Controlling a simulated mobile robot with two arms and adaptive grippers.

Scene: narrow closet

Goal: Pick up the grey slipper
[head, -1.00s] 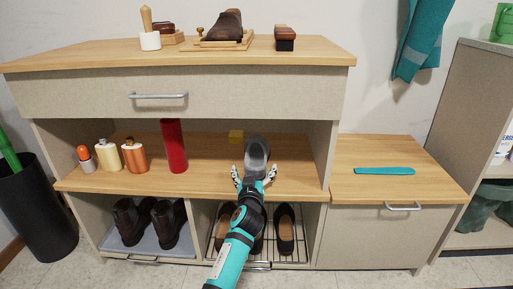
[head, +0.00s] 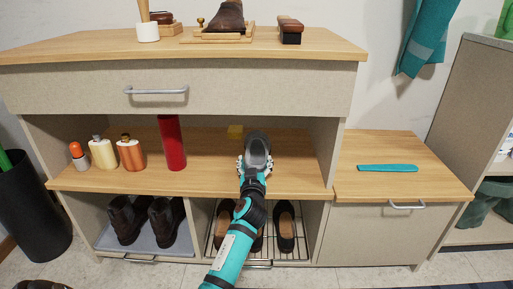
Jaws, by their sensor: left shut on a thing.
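The grey slipper (head: 257,147) is on the middle wooden shelf of the cabinet, its opening facing me. My left gripper (head: 255,166) reaches in from below and is shut on the near end of the slipper, with a finger on each side. The slipper appears to rest on the shelf; I cannot tell whether it is lifted. My right gripper is out of view.
A red cylinder (head: 172,143) and several small bottles stand left on the same shelf (head: 215,180). Dark shoes (head: 285,228) sit below. A drawer (head: 190,90) overhangs the shelf. A teal shoehorn (head: 388,168) lies at right.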

